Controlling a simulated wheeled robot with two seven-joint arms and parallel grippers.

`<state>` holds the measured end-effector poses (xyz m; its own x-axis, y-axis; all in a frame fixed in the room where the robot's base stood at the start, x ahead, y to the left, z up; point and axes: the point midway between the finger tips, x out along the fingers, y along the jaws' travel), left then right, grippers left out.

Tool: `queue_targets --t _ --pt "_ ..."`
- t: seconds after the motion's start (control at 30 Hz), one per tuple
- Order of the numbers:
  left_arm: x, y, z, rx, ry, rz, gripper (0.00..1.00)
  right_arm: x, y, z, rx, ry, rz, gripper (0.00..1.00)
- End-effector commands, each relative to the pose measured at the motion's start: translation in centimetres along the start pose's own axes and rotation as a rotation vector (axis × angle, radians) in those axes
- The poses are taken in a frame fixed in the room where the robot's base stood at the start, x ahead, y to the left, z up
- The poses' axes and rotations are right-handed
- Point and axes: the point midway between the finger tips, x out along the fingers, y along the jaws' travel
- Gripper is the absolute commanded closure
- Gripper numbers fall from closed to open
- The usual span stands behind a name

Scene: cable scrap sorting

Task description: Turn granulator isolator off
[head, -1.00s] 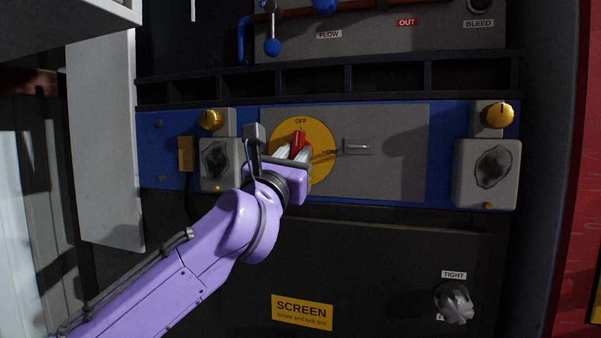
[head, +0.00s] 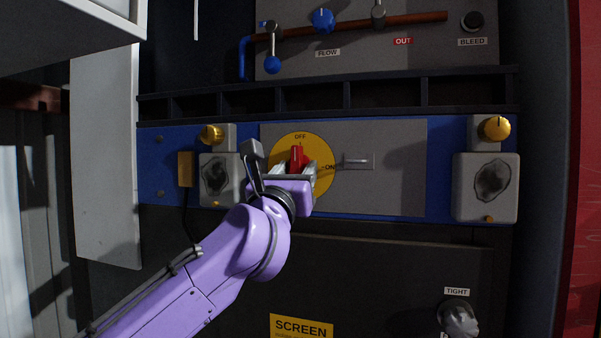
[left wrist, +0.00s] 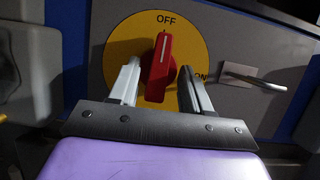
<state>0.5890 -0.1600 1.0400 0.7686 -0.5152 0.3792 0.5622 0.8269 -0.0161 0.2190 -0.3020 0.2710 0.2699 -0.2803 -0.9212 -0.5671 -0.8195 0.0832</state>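The isolator is a red handle (head: 297,158) on a yellow round plate (head: 322,155) marked OFF at the top and ON at the right. In the left wrist view the red handle (left wrist: 160,66) stands nearly upright, its white line towards OFF on the yellow plate (left wrist: 118,50). My left gripper (head: 297,172) is at the handle's lower part. In the left wrist view its two fingers (left wrist: 160,88) are spread on either side of the handle, with gaps showing. The right gripper is in neither view.
A latch (head: 358,161) sits on the grey panel right of the dial. Grey boxes with yellow knobs flank it, left (head: 219,178) and right (head: 486,185). Above are a copper pipe (head: 420,18) and a blue-ended lever (head: 272,64). A SCREEN label (head: 301,328) is below.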

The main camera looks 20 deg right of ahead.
Motion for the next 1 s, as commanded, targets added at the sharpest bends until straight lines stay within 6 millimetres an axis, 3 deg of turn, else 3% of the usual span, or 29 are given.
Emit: queue_targets --t 0.33,0.7,0.83,1.0 --pt "-0.7 0.2 0.1 0.002 -0.004 0.001 0.53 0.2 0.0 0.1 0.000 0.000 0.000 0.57" --pt "-8.3 0.1 0.0 0.004 -0.002 0.001 0.53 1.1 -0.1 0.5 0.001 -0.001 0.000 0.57" --pt "-10.1 0.0 0.1 0.002 -0.002 0.001 0.53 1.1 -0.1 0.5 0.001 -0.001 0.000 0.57" --pt "-10.7 0.0 0.1 0.001 -0.001 0.001 0.53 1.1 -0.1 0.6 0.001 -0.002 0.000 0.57"
